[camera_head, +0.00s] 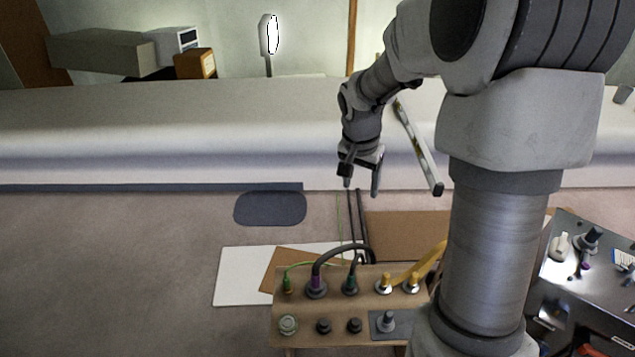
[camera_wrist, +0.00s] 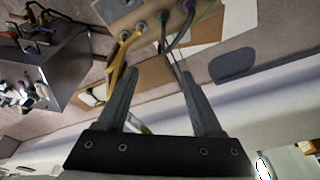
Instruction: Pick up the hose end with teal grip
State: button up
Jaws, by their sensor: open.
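The hose end with the teal grip (camera_head: 351,282) stands in the top of a tan panel box (camera_head: 300,306), with a black hose curving from it. It also shows small near the top of the wrist view (camera_wrist: 162,46). A purple-gripped hose end (camera_head: 316,284) stands just left of it in the head view. My gripper (camera_head: 361,189) is open and empty, fingers pointing down, above and behind the panel. In the wrist view its two fingers (camera_wrist: 160,74) are spread, with the teal grip beyond their tips. Nothing is between them.
Yellow hoses (camera_head: 428,263) join the panel right of the teal grip. A small green plug (camera_head: 287,284) stands at the left. Black knobs (camera_head: 323,326) line the front row. A metal worktop (camera_head: 560,290) with loose parts is at right. A long white bench (camera_head: 200,120) runs behind.

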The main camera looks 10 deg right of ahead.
jog(key=w+d+f+m+g+y+b, duration=0.1)
jog(key=w+d+f+m+b, duration=0.15)
jog(key=f, duration=0.85)
jog(key=w+d+f+m+b, duration=0.1)
jog(key=w+f+m+b, duration=0.15)
jog(key=f, duration=0.95)
jog(key=b, duration=0.5)
send_near(351, 276)
jog(key=shift+m+g+y, duration=0.3)
jog(key=shift+m+g, duration=0.1)
jog(key=f, duration=0.5)
jog(key=shift+w+d+f, duration=0.15)
jog(key=shift+w+d, duration=0.05)
jog(key=shift+d, duration=0.2)
jog(key=shift+w+f+b, duration=0.2)
jog(key=shift+f+b, duration=0.45)
jog(key=shift+f, duration=0.9)
jog(key=shift+w+f+b, duration=0.25)
jog(key=shift+f+b, duration=0.4)
jog(key=shift+f, duration=0.9)
grip_shut()
